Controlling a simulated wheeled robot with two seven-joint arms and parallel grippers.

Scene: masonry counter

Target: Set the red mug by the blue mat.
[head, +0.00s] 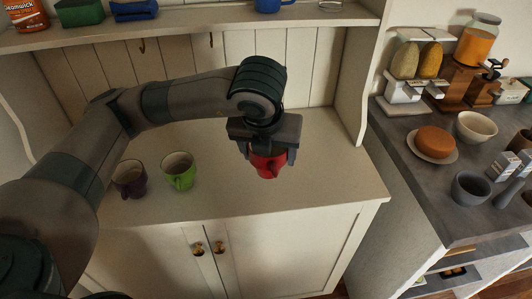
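The red mug (268,166) is at the right part of the white cabinet top, directly under my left gripper (269,158). The gripper points down with one finger on each side of the mug and hides its upper part. I cannot tell whether the fingers press on it, or whether the mug rests on the top or hangs just above it. No blue mat shows in the head view. My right gripper is not in view.
A purple mug (130,180) and a green mug (178,172) stand left on the cabinet top. A shelf (200,30) with a blue mug (268,5) runs above. The grey counter (405,150) at right holds bowls, a plate and jars. Cabinet top around the red mug is clear.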

